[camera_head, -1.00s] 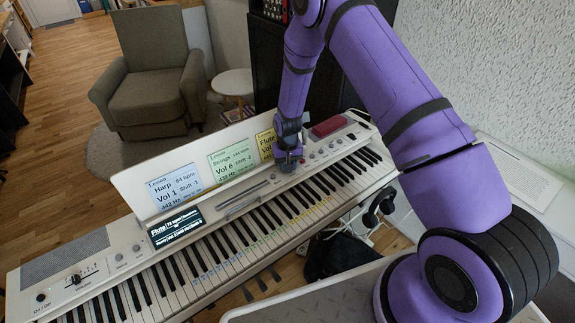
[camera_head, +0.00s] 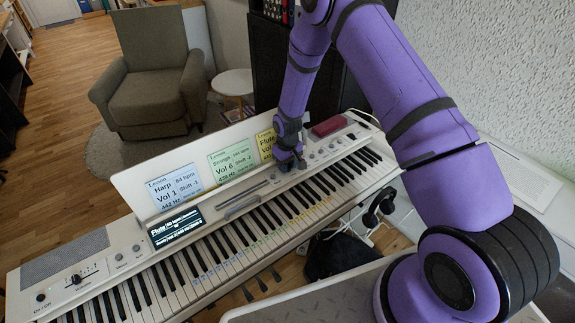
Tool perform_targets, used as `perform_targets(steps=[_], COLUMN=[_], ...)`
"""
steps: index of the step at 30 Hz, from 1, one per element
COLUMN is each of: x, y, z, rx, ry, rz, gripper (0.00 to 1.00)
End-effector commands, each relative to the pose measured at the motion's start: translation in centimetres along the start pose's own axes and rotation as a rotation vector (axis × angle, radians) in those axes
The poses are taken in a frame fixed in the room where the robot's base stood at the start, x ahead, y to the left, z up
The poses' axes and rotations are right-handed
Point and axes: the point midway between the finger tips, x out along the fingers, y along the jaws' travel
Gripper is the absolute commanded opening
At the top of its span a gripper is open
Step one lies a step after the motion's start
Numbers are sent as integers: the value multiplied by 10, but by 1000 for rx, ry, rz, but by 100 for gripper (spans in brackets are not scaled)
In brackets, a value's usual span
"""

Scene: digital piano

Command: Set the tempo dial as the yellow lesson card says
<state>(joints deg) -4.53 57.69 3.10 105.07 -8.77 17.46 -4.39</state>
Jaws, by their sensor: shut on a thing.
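The digital piano (camera_head: 262,196) lies diagonally across the view. The yellow lesson card (camera_head: 266,145) stands on its music rest, partly covered by my arm. It reads "Flute" and "Vol"; its tempo line is hidden or too small to read. My gripper (camera_head: 289,165) points down at the control panel, just right of the yellow card's foot. It is shut on what looks like a dial, which the fingers hide; I cannot confirm which dial it is. The piano's display (camera_head: 176,226) shows "Flute" with a bpm figure too small to read surely.
A blue card (camera_head: 175,187) and a green card (camera_head: 232,161) stand left of the yellow one. Small knobs (camera_head: 321,150) and a dark red object (camera_head: 328,126) are right of my gripper. A slider (camera_head: 76,279) sits at the piano's left end.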

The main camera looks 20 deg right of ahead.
Motion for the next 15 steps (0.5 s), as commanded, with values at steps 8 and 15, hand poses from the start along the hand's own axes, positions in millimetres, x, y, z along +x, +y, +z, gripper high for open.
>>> perform_targets(steps=[8, 15], x=[0, 0], y=[0, 0], z=[0, 0], rx=[0, 1], ry=[1, 0], rz=[0, 0], gripper=[35, 41])
